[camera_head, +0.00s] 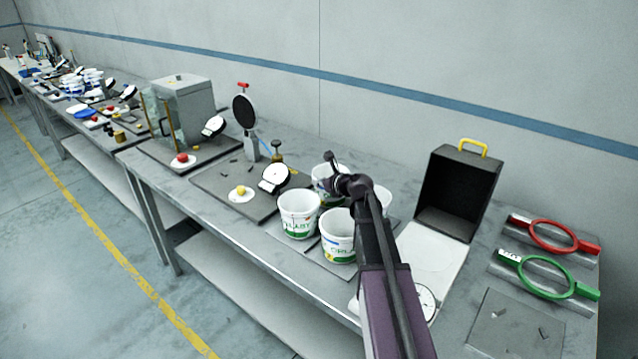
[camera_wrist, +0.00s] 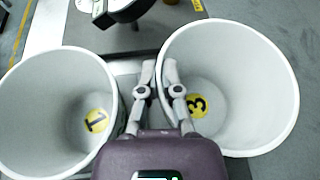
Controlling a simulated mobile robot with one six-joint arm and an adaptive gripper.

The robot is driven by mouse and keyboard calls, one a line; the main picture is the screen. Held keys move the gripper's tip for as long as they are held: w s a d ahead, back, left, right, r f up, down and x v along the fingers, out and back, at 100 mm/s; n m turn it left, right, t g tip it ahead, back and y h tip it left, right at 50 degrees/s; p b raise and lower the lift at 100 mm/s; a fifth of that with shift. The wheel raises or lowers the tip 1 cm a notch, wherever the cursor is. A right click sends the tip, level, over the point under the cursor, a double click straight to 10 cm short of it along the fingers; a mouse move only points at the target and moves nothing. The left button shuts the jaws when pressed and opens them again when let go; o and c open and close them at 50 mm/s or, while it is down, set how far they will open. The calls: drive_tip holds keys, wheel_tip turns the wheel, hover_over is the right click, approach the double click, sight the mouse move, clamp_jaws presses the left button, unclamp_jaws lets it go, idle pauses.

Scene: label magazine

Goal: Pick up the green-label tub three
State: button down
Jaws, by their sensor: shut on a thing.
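Tub three (camera_wrist: 240,75) is a white, open tub with a yellow disc marked 3 on its inside bottom, at the right of the wrist view. In the head view it appears to be the back-left tub (camera_head: 321,187), partly hidden by my arm. My gripper (camera_wrist: 160,78) is shut on its near wall, one finger inside the rim and one outside. Tub one (camera_wrist: 60,105), marked 1, stands at the left of the wrist view, close beside my gripper. It appears to be the front-left tub (camera_head: 298,216) with green print.
Another green-print tub (camera_head: 337,240) stands in front, and one more (camera_head: 384,197) is partly behind my arm. A dial gauge on a stand (camera_head: 274,179) is left of the tubs. An open black case (camera_head: 457,190) stands at the right.

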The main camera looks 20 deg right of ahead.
drive_tip(key=shift+r+p, duration=3.8)
drive_tip(key=shift+r, duration=0.45)
wheel_tip(320, 180, up, 8)
drive_tip(key=p, duration=0.8)
drive_tip(key=shift+s, duration=0.1)
